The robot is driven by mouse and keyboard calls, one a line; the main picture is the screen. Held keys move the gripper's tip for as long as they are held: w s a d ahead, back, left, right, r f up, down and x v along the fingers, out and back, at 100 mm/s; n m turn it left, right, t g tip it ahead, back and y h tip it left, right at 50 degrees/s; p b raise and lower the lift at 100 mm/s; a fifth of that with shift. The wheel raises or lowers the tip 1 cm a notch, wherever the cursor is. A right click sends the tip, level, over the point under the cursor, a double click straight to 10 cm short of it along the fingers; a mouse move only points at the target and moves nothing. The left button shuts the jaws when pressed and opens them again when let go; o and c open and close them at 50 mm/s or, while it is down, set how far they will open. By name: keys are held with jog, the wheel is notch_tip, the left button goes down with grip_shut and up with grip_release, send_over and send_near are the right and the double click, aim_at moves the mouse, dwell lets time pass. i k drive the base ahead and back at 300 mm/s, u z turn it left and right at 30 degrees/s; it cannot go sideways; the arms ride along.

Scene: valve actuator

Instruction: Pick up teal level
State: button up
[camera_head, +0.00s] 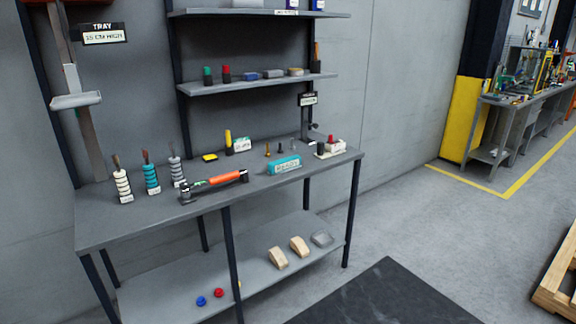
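A teal block with a pale label on its front (284,165) lies on the grey workbench top (130,225), right of the middle. It is the teal thing most like a level, but it is too small to make out any vial. It lies right of a tool with an orange handle (213,182) and appears apart from it. A teal ribbed handle (151,178) stands upright farther left on the bench. My gripper is not in view.
Small upright pieces (267,151) stand behind the block, and a white holder with a red piece (329,148) is to its right. Shelves (255,85) hang above the bench back. A lower shelf (250,265) holds beige pieces.

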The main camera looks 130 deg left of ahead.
aim_at(282, 166)
jog(key=u, duration=4.1)
jog(key=k, duration=0.2)
jog(key=z, duration=0.95)
jog(key=k, duration=1.1)
jog(key=z, duration=0.8)
jog(key=i, duration=2.75)
jog(key=u, duration=0.2)
